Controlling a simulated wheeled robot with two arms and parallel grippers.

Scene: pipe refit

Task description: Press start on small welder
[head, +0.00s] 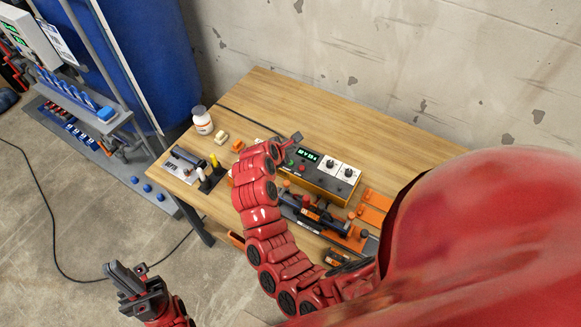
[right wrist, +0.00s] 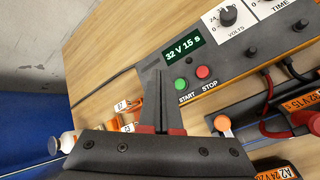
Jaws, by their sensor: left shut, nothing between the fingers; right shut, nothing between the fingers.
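The small welder is a box with an orange lower edge, on the wooden table in the head view (head: 316,174). In the right wrist view its dark panel (right wrist: 228,72) has a lit display (right wrist: 184,48) reading 32 V 15 s. The green START button (right wrist: 180,84) and red STOP button (right wrist: 204,72) are both visible. My right gripper (right wrist: 154,66) is shut and empty, its tips just left of START in that view; whether they touch the panel I cannot tell. It also shows beside the welder in the head view (head: 292,140). My left gripper (head: 116,268) is shut and empty, over the floor.
A white bottle (head: 202,120) and small fittings stand on the table's left. A dark clamp tool (head: 312,213) lies in front of the welder, with orange plates (head: 374,207) at right. A rack with blue parts (head: 75,100) stands at left. The table's back strip is clear.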

